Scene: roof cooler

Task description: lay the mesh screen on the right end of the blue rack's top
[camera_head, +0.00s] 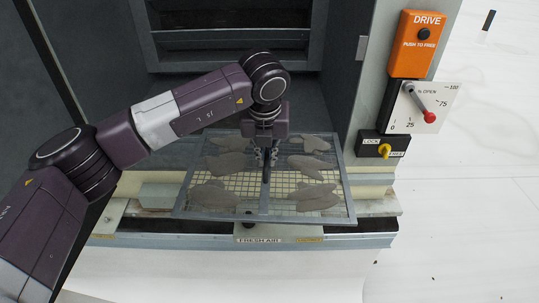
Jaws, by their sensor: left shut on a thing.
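The mesh screen (329,207) is a rectangular grey frame with a wire grid and a bar down its middle. Several flat grey-brown patches lie on the grid. The screen is at the middle of the head view, in front of the dark cabinet opening and over the sill. My left gripper (266,165) comes down from above and is shut on the screen's middle bar. Whether the screen touches the sill below is hard to tell. No blue rack shows in this view. My right gripper is not in view.
The grey cabinet (362,100) has a dark opening behind the screen. On its right side are an orange drive box (417,45), a dial plate with a red-knobbed lever (427,114) and a yellow lock knob (384,150). A "FRESH AIR" plate (258,240) is below the screen. White floor lies right.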

